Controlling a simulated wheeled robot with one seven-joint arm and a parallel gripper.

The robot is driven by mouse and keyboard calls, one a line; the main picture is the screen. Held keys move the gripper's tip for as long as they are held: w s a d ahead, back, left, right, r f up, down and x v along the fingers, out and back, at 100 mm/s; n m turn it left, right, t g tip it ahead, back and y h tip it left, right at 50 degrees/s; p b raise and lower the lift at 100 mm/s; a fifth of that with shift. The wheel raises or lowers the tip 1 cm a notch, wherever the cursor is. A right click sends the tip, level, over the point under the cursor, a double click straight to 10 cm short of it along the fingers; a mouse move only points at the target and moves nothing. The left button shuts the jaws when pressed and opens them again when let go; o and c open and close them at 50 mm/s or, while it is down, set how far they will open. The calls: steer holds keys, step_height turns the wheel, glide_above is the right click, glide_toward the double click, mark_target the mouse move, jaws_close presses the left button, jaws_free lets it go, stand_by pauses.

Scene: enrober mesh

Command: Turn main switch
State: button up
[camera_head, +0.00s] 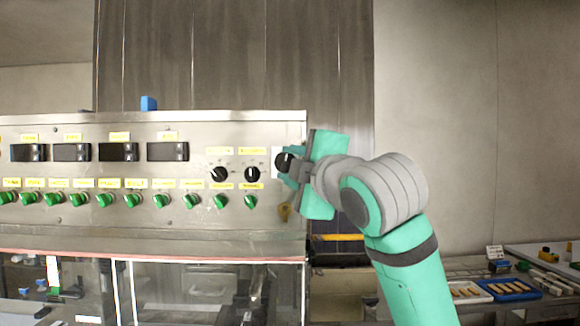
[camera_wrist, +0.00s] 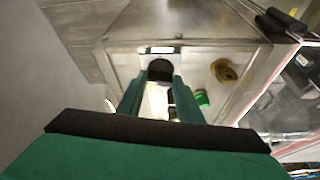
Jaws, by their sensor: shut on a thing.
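The main switch is a black round knob (camera_head: 284,162) at the right end of the metal control panel (camera_head: 230,130). In the wrist view the dark knob (camera_wrist: 160,69) lies between the tips of my green fingers. My gripper (camera_head: 289,176) comes in from the right and is shut on the knob; it also shows in the wrist view (camera_wrist: 158,88). The fingers partly hide the knob in the head view, and its exact angle cannot be told.
Two black selector knobs (camera_head: 219,174) (camera_head: 252,174) and a row of green knobs (camera_head: 162,200) sit left of my gripper. A brass-coloured piece (camera_head: 284,212) is just below it, also in the wrist view (camera_wrist: 225,71). Trays (camera_head: 508,289) lie at the far right.

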steer(key=shift+n+g, duration=0.4)
steer(key=shift+n, duration=0.6)
steer(key=o, duration=1.1)
steer(key=shift+r, duration=0.1)
steer(key=shift+s+d, duration=0.1)
steer(key=shift+s, duration=0.05)
steer(key=v, duration=1)
steer(key=shift+s, duration=0.35)
